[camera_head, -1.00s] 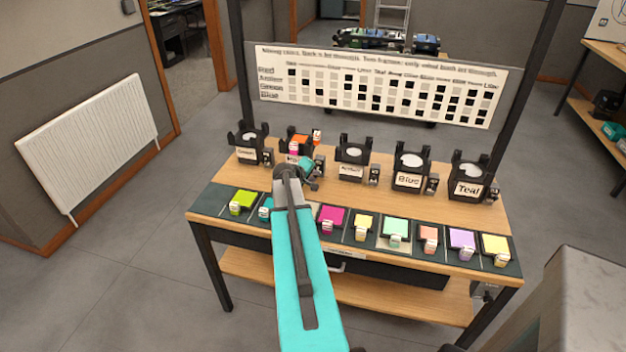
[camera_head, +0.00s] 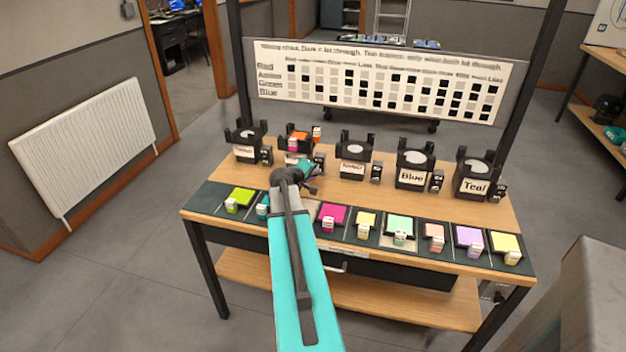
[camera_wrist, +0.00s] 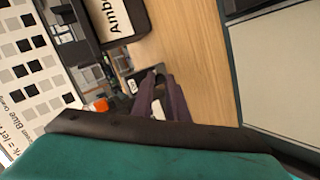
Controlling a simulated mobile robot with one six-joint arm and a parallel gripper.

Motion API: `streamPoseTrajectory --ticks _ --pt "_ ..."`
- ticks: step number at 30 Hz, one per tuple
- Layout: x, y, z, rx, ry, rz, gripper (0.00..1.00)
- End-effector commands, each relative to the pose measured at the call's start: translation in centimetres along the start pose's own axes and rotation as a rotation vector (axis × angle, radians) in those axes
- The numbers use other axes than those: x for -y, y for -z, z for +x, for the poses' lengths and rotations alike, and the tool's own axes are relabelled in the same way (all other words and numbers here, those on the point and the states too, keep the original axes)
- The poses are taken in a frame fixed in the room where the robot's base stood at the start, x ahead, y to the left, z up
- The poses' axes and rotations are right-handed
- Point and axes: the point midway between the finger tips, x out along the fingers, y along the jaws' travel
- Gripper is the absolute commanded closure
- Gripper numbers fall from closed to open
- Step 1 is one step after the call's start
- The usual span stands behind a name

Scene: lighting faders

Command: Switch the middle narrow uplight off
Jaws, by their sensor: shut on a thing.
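The uplights stand in a row on the bench. The middle uplight (camera_head: 353,148) is a black cradle with a pale round lens, and its label reads "Amber" in the wrist view (camera_wrist: 118,18). A small dark switch box (camera_head: 376,172) stands at its right. My gripper (camera_head: 312,176) is low over the bench, left of this uplight and in front of the second one (camera_head: 298,142). In the wrist view my dark fingers (camera_wrist: 160,88) are shut around a small white piece (camera_wrist: 158,109). What it belongs to is hidden.
Coloured filters with white tabs, such as the magenta one (camera_head: 333,213), line the front strip. Orange and magenta pieces stick up at the second uplight. A filter chart (camera_head: 385,62) stands behind.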

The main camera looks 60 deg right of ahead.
Motion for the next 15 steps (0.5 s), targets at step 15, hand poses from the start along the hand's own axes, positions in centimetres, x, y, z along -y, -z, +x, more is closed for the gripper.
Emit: streamPoseTrajectory --ticks 15 --pt "-0.04 0.03 0.09 -0.004 -0.007 0.002 0.73"
